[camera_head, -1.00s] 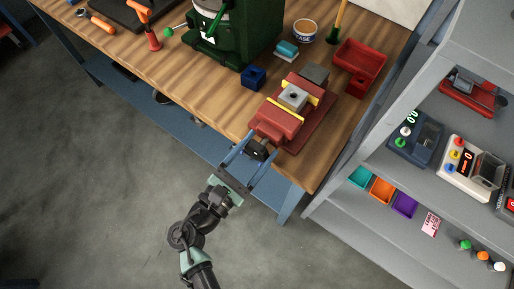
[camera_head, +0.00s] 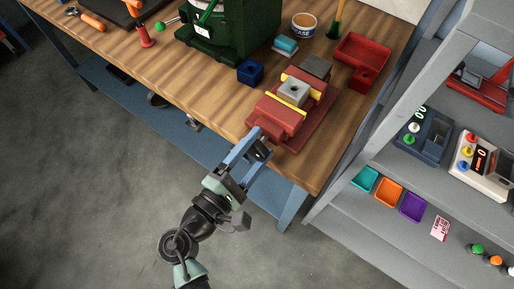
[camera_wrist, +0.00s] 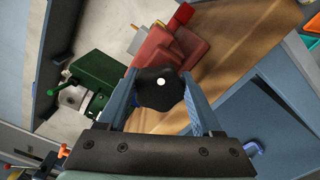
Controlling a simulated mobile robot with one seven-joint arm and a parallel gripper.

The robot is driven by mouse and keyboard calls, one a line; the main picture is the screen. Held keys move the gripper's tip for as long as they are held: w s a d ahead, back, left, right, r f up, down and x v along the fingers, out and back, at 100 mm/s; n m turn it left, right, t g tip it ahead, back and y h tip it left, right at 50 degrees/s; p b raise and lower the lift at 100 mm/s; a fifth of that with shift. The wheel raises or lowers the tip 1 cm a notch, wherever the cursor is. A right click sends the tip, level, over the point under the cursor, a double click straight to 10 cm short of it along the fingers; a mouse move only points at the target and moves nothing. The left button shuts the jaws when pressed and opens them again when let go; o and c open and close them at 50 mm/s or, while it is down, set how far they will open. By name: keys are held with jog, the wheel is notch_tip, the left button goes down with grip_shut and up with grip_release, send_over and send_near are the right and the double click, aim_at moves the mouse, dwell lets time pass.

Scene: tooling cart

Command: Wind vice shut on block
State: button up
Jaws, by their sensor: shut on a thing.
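The red vice (camera_head: 277,117) stands at the front edge of the wooden bench. A grey block with a hole in its top (camera_head: 293,91) sits between its yellow-lined jaws; whether both jaws touch it I cannot tell. The black lobed vice knob (camera_wrist: 160,89) is on the near end of the vice. My gripper (camera_head: 257,142) is shut on this knob, with one blue finger on each side in the wrist view. The vice body also shows beyond the knob in the wrist view (camera_wrist: 160,50).
A blue cube (camera_head: 250,72) sits left of the vice, and a red tray (camera_head: 362,60) lies behind it to the right. A green machine (camera_head: 225,35) stands at the back. A grey shelf unit (camera_head: 395,110) rises close on the right.

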jog(key=shift+f, duration=0.15)
dwell(0.4)
jog(key=o, duration=1.4)
jog(key=shift+s+a, duration=0.1)
jog(key=shift+c, duration=0.2)
